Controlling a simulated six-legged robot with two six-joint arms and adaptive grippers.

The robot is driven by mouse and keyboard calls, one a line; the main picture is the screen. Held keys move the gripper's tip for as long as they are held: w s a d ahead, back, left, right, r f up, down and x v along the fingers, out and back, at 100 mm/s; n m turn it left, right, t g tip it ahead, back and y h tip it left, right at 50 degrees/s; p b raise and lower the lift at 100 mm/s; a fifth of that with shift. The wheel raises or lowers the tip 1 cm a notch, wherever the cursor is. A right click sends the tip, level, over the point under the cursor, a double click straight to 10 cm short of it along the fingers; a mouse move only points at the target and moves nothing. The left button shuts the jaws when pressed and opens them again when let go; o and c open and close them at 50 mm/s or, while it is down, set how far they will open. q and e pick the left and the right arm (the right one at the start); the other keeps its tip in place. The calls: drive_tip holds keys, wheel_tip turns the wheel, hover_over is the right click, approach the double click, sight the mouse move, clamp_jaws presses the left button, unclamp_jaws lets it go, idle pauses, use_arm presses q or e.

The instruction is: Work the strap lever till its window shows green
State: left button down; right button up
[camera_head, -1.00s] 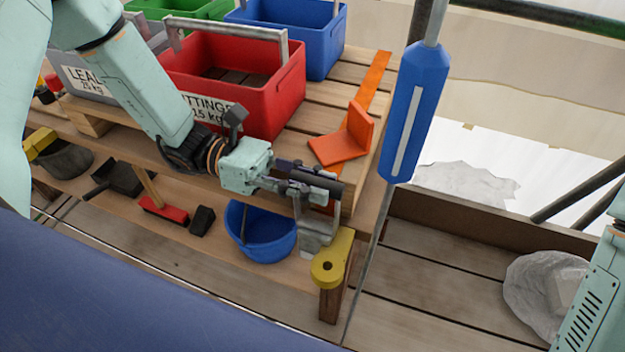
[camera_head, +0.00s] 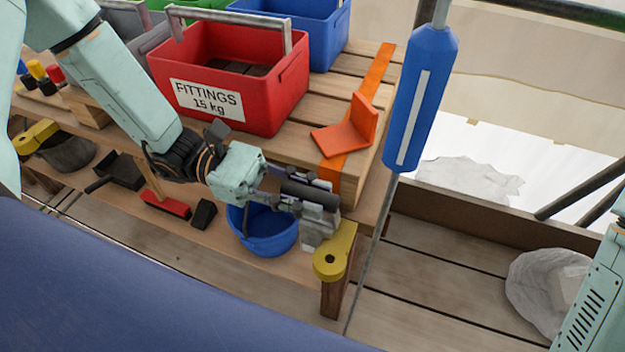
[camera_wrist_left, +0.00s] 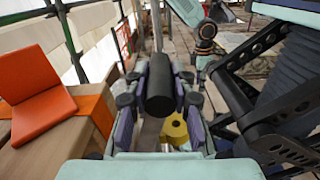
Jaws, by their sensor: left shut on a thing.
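The strap lever's dark round grip (camera_head: 312,196) is at the front right corner of the pallet bench, above a grey metal ratchet body (camera_head: 318,233). A yellow end piece with a dark hole (camera_head: 334,258) sticks out below it. My left gripper (camera_head: 304,191) is shut on the grip. In the left wrist view the black grip (camera_wrist_left: 161,86) lies between the fingers, with the yellow piece (camera_wrist_left: 174,131) beyond it. I cannot make out the lever's window or its colour. My right gripper is not in view.
The orange strap (camera_head: 370,85) runs over the pallet, under an orange corner piece (camera_head: 343,138). A red FITTINGS crate (camera_head: 270,105) stands behind my left arm. A blue bucket (camera_head: 265,238) sits beside the ratchet. A blue post sleeve (camera_head: 421,100) stands to the right.

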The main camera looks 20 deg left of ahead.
use_arm(q)
drive_tip(key=shift+s+f, duration=0.1)
drive_tip(key=shift+s, duration=0.15)
drive_tip(key=c, duration=1.1)
unclamp_jaws()
drive_tip(key=shift+w+a, duration=0.15)
drive_tip(key=shift+a, duration=2.85)
drive_tip(key=shift+w+a, duration=0.1)
drive_tip(key=shift+a, duration=2.9)
